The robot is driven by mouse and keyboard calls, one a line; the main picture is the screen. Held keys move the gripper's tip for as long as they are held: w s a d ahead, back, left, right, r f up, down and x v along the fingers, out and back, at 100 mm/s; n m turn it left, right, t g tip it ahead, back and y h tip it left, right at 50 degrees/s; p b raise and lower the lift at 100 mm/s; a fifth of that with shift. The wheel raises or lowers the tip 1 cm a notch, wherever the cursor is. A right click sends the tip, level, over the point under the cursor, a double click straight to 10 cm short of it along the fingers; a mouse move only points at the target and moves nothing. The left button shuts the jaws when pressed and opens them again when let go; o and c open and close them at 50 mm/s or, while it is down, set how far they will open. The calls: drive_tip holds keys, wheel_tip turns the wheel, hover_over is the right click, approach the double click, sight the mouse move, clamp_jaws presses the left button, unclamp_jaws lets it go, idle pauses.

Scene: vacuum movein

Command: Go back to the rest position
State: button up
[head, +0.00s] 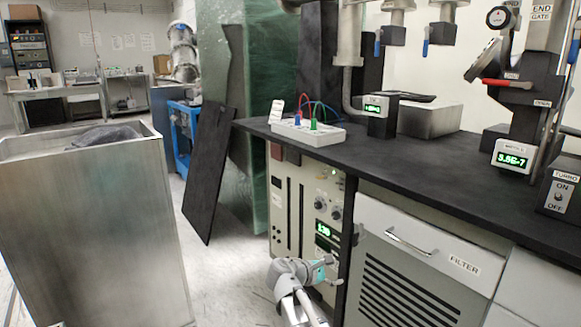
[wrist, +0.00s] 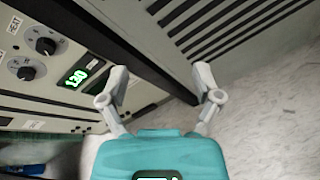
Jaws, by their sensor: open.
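My gripper (head: 337,270) is low in the head view, in front of the beige control rack (head: 308,215) under the black bench. In the wrist view my gripper (wrist: 161,80) has its two grey fingers spread apart, with nothing between them. The rack shows in the wrist view at the left (wrist: 35,75), tilted, with knobs and a green display reading about 130. I cannot tell whether the fingers touch the rack; the left finger overlaps its edge in the picture.
The black bench top (head: 440,150) runs above my arm, with a FILTER drawer (head: 420,243) and slotted cabinet (head: 400,295) to the right. A metal bin (head: 95,235) stands left, and a black panel (head: 208,170) leans near the bench end. Floor (head: 222,275) between them is clear.

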drive_tip(key=s+d+f+m+g+y+p, duration=0.2)
drive_tip(key=s+d+m+g+y+p, duration=0.3)
drive_tip(key=s+m, duration=0.3)
drive_tip(key=s+r+m+g+y+p, duration=0.1)
drive_tip(key=s+m+g+y+p, duration=0.1)
drive_tip(key=s+m+y+p, duration=0.65)
wheel_tip(320, 180, up, 38)
drive_tip(key=s+a+m+h+p, duration=0.1)
drive_tip(key=p, duration=3.4)
drive_tip(key=shift+s, duration=0.35)
drive_tip(key=shift+f, duration=0.1)
drive_tip(key=c, duration=0.3)
drive_tip(key=shift+c, duration=0.2)
drive_tip(key=shift+a, duration=0.1)
